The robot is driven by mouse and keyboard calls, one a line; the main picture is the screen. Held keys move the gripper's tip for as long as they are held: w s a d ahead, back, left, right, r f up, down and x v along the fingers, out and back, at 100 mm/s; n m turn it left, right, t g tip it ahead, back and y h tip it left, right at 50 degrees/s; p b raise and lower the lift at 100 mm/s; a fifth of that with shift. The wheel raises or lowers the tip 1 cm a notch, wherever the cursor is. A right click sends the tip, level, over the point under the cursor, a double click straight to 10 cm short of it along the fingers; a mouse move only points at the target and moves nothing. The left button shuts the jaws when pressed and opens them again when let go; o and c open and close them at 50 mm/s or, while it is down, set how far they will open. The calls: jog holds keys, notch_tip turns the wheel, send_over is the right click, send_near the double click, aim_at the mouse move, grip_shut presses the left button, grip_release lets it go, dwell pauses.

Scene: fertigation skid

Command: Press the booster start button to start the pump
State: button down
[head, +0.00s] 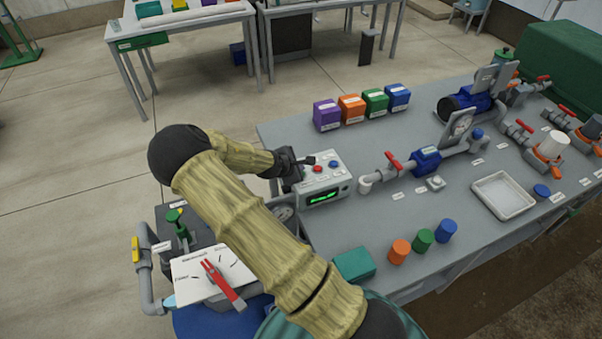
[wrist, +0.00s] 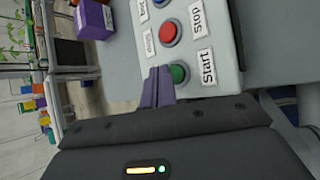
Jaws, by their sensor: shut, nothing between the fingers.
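The control box (head: 327,184) is a light grey panel with a lit green display, on the left part of the skid table. In the wrist view the green button (wrist: 179,73) sits beside a "Start" label (wrist: 208,67). A red button (wrist: 170,31) with a "Stop" label (wrist: 197,17) is beyond it. My gripper (head: 308,160) is shut and empty over the box. In the wrist view its fingertips (wrist: 158,76) are just left of the green button, close to its edge; I cannot tell whether they touch it. The green button is not clearly visible in the head view.
A blue button (head: 333,163) is also on the box. Pipework with a red-handled valve (head: 393,160) runs right of it. Several coloured boxes (head: 351,106) stand at the back edge. A white tray (head: 502,195) and coloured cylinders (head: 422,238) are to the right and front.

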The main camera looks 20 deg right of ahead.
jog(key=shift+f, duration=0.1)
dwell(0.7)
jog(key=shift+f, duration=0.3)
jog(key=shift+f, duration=0.4)
dwell(0.9)
jog(key=shift+r+p, duration=0.6)
jog(key=shift+r, duration=0.25)
jog(key=shift+s, duration=0.1)
jog(key=shift+r, duration=0.1)
